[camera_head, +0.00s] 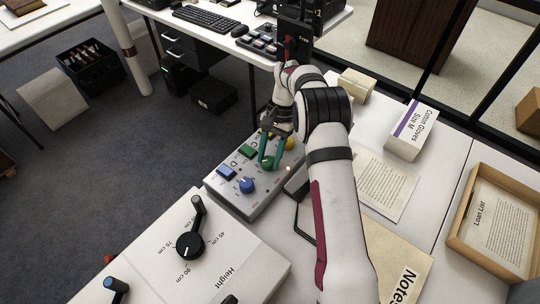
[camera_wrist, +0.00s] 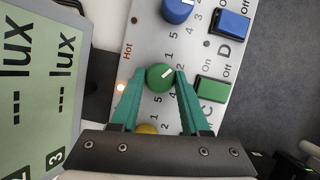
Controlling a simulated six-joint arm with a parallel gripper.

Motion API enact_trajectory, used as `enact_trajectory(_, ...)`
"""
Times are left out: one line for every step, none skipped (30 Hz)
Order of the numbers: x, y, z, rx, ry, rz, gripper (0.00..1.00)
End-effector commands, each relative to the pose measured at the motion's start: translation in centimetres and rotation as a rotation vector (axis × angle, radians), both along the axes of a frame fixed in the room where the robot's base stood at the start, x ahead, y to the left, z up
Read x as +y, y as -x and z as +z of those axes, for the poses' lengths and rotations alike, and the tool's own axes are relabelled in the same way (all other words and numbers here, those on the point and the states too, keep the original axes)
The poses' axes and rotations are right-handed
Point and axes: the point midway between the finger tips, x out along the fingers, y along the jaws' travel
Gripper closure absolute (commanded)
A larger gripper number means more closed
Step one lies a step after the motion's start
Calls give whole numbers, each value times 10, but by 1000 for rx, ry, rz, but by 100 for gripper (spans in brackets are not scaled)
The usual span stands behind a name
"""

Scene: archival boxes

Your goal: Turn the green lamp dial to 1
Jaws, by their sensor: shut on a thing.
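The control box (camera_head: 232,196) is grey and stands on the white table. Its green dial (camera_wrist: 159,77) shows in the wrist view, with a white pointer line aimed up and to the right, roughly between the printed 1 and 2. My gripper (camera_wrist: 159,76) has teal fingers, one on each side of the green dial, shut on it. The green switch (camera_wrist: 213,90) lies right of the dial, labelled C.
A blue dial (camera_wrist: 178,10) and blue switch (camera_wrist: 229,25) sit beside the green ones. A yellow dial (camera_wrist: 147,129) is partly hidden behind my gripper. An orange light (camera_wrist: 121,86) glows by "Hot". A lux display (camera_wrist: 40,85) stands close at left.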

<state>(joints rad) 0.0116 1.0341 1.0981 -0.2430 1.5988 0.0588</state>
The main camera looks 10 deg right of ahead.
Motion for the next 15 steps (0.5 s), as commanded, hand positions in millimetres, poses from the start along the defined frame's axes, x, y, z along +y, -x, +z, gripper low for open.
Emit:
enact_trajectory(0,0,-1,1,2,39,100)
enact_trajectory(0,0,-1,0,1,66,100)
enact_trajectory(1,0,-1,1,1,101,100)
enact_trajectory(1,0,-1,0,0,127,100)
enact_trajectory(1,-1,-1,0,2,152,100)
enact_trajectory(1,0,-1,2,1,184,100)
enact_trajectory(1,-1,-1,1,1,207,100)
enact_trajectory(1,-1,-1,0,1,230,100)
enact_trajectory(1,-1,-1,0,1,257,100)
enact_trajectory(1,-1,-1,1,1,278,100)
enact_trajectory(1,-1,-1,1,1,297,100)
enact_trajectory(2,-1,-1,1,1,321,100)
enact_trajectory(2,-1,-1,1,1,338,100)
enact_trajectory(2,-1,-1,1,1,354,100)
enact_trajectory(2,-1,-1,1,0,374,100)
